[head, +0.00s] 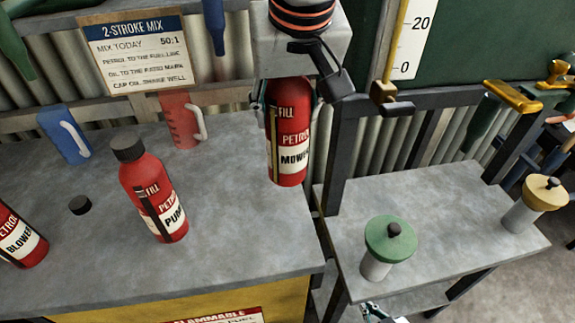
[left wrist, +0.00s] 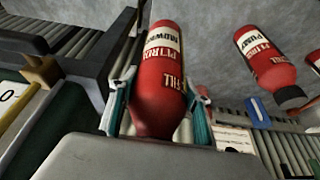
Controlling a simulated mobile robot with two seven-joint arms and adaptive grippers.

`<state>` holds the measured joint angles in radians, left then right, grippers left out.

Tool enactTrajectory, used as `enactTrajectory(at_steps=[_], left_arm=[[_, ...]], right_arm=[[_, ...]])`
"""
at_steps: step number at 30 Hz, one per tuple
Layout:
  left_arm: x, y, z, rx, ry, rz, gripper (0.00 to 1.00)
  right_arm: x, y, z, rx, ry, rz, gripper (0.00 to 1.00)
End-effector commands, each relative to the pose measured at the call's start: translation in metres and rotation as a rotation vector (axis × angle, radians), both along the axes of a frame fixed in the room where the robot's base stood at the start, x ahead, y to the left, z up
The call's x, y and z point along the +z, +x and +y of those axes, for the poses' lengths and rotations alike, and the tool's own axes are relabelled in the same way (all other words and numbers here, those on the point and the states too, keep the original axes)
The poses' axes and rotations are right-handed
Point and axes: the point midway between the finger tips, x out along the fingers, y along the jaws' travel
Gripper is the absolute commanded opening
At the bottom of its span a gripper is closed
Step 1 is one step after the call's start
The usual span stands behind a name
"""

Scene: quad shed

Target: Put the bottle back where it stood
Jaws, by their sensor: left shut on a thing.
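A red bottle labelled PETROL MOWER (head: 287,150) is upright in my left gripper (head: 290,108), whose fingers close on its two sides from above. It is at the right end of the grey bench (head: 230,245); I cannot tell whether its base touches the top. In the left wrist view the same bottle (left wrist: 163,80) sits between the fingers of the left gripper (left wrist: 160,105). A red PUMP bottle (head: 153,190) with a black cap stands on the bench to its left. Only a tip of what seems my right gripper (head: 380,314) shows at the bottom edge.
A BLOWER bottle (head: 20,238) and a loose black cap (head: 80,205) are at left. Blue (head: 66,135) and red (head: 178,120) jugs are at the back. A lower shelf (head: 450,225) at right holds green-lidded (head: 389,240) and yellow-lidded (head: 543,192) containers. The bench front is clear.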

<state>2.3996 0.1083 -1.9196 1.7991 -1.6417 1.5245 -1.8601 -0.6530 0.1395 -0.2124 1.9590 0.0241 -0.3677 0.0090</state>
Motion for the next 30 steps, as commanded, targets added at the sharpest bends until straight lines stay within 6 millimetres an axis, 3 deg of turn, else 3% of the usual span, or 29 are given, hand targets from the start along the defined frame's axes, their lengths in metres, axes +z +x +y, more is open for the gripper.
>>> enactTrajectory(at_steps=[3, 9, 17, 24, 30], left_arm=[[-0.029, 0.000, 0.000, -0.001, 0.001, 0.001, 0.02], [-0.061, 0.000, 0.000, -0.001, 0.000, -0.001, 0.02], [-0.076, 0.000, 0.000, -0.001, 0.000, -0.002, 0.02], [-0.108, 0.000, 0.000, -0.001, 0.000, 0.000, 0.02], [-0.112, 0.001, -0.001, -0.001, -0.001, -0.003, 0.02]], right_arm=[[-0.005, 0.000, 0.000, 0.001, 0.000, 0.001, 0.00], [-0.007, 0.000, 0.000, 0.001, 0.000, 0.001, 0.00], [-0.007, 0.001, 0.000, 0.000, 0.001, -0.003, 0.00], [-0.009, 0.002, 0.001, 0.000, 0.002, -0.004, 0.00], [-0.009, 0.001, 0.000, 0.000, 0.002, -0.003, 0.00]])
